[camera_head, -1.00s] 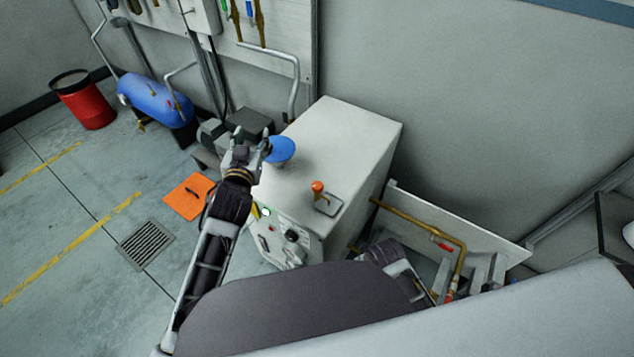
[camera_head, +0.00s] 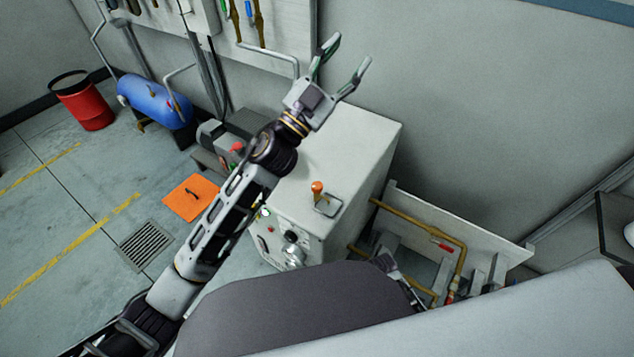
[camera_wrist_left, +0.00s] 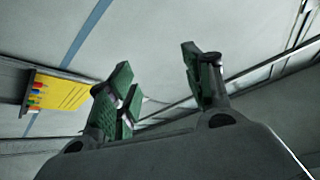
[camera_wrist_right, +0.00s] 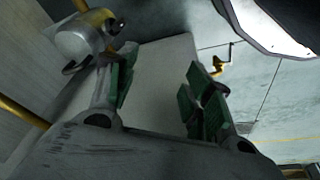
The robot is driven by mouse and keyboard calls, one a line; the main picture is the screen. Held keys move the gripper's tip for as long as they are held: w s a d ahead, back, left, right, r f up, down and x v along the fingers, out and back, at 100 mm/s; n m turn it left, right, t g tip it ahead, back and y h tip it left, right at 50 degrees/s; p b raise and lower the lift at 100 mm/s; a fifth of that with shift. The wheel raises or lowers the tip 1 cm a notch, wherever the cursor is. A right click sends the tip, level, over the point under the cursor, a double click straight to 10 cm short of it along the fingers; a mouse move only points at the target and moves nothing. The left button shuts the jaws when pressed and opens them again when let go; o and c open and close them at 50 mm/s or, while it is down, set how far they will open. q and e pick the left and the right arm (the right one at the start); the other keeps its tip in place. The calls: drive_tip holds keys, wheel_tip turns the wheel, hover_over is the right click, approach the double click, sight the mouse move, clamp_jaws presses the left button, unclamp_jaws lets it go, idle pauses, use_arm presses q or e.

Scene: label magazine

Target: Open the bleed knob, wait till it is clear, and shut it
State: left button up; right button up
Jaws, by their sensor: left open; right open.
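My left gripper (camera_head: 345,60) is raised above the back of the white cabinet (camera_head: 357,143), open and empty. Its fingers also show apart in the left wrist view (camera_wrist_left: 158,88), with only ceiling and wall behind them. My right gripper (camera_wrist_right: 160,85) is open, with nothing between its fingers; in the head view it is mostly hidden behind my body. A dark round knob (camera_head: 291,236) is on the cabinet's front panel. The blue disc on the cabinet top is hidden behind my left arm. I cannot tell which part is the bleed knob.
An orange-tipped lever (camera_head: 317,187) stands on the cabinet top. Brass pipes (camera_head: 415,220) run beside the cabinet on the right. A blue tank (camera_head: 155,100), a red bin (camera_head: 83,103) and an orange mat (camera_head: 190,197) are at left. A grey-and-yellow fitting (camera_wrist_right: 80,43) is near my right fingers.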

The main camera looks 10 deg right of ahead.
use_arm(q)
drive_tip(key=s+d+m+g+h, duration=0.1)
drive_tip(key=s+d+m+g, duration=0.9)
drive_tip(key=m+g, duration=0.4)
drive_tip(key=s+d+f+m+g+y, duration=0.2)
drive_tip(key=s+f+m+g+y, duration=0.25)
drive_tip(key=s+f+y, duration=0.35)
drive_tip(key=w+a+f+t+y, duration=0.2)
drive_tip(key=w+a+f+y, duration=0.45)
drive_tip(key=f, duration=0.35)
drive_tip(key=w+a+f+n+t+y+b, duration=0.1)
drive_tip(key=w+a+n+t+y, duration=0.2)
drive_tip(key=w+a+y, duration=0.4)
drive_tip(key=w+a, duration=0.2)
drive_tip(key=a, duration=0.2)
drive_tip(key=shift+w+a+t, duration=0.15)
drive_tip(key=shift+w+t, duration=0.15)
drive_tip(key=shift+t, duration=0.05)
use_arm(e)
drive_tip(key=s+f, duration=0.3)
drive_tip(key=f, duration=0.5)
drive_tip(key=s+d+f, duration=0.1)
drive_tip(key=s+f, duration=0.2)
drive_tip(key=f, duration=0.5)
drive_tip(key=shift+s+f, duration=0.25)
use_arm(q)
drive_tip(key=shift+f, duration=0.1)
use_arm(e)
drive_tip(key=shift+d, duration=0.1)
